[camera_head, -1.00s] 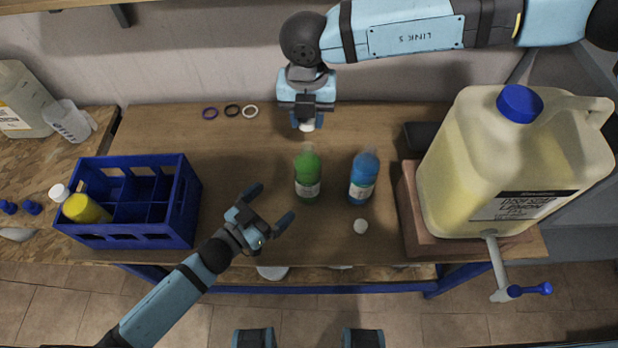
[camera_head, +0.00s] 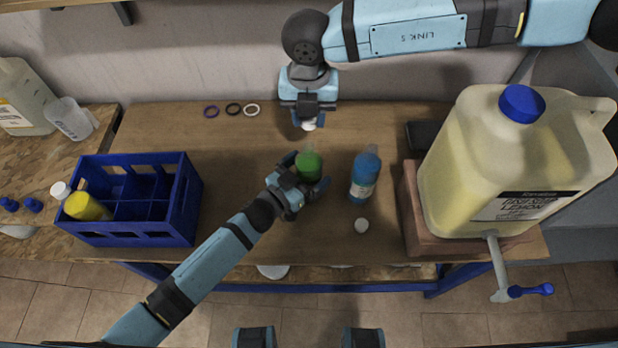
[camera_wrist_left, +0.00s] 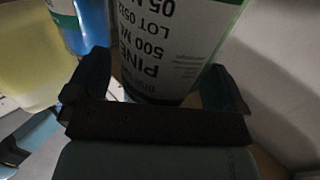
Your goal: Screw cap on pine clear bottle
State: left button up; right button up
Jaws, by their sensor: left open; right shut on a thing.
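The pine clear bottle (camera_head: 309,165) is green and stands upright on the table; its label reading PINE, 500 ML fills the middle of the left wrist view (camera_wrist_left: 165,50). My left gripper (camera_head: 306,173) is open, with one finger on each side of the bottle's body. I cannot tell whether the fingers touch it. My right gripper (camera_head: 308,118) is above and behind the bottle, pointing down, shut on a white cap (camera_head: 309,125).
A blue bottle (camera_head: 364,176) stands close on the right. A blue crate (camera_head: 150,232) with a yellow bottle (camera_head: 86,207) is on the left. A large yellow jug (camera_head: 490,160) stands at the right. Coloured rings (camera_head: 232,110) lie at the back.

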pick_arm(q)
jog(key=c, duration=1.4)
pick_arm(e)
jog(key=shift+f, duration=2.5)
jog(key=shift+f, duration=0.1)
jog(key=shift+f, duration=0.8)
jog(key=shift+f, duration=0.55)
pick_arm(q)
jog(key=c, duration=0.4)
pick_arm(e)
jog(key=o, duration=0.7)
jog(key=shift+c, duration=0.2)
jog(key=shift+o, duration=1.1)
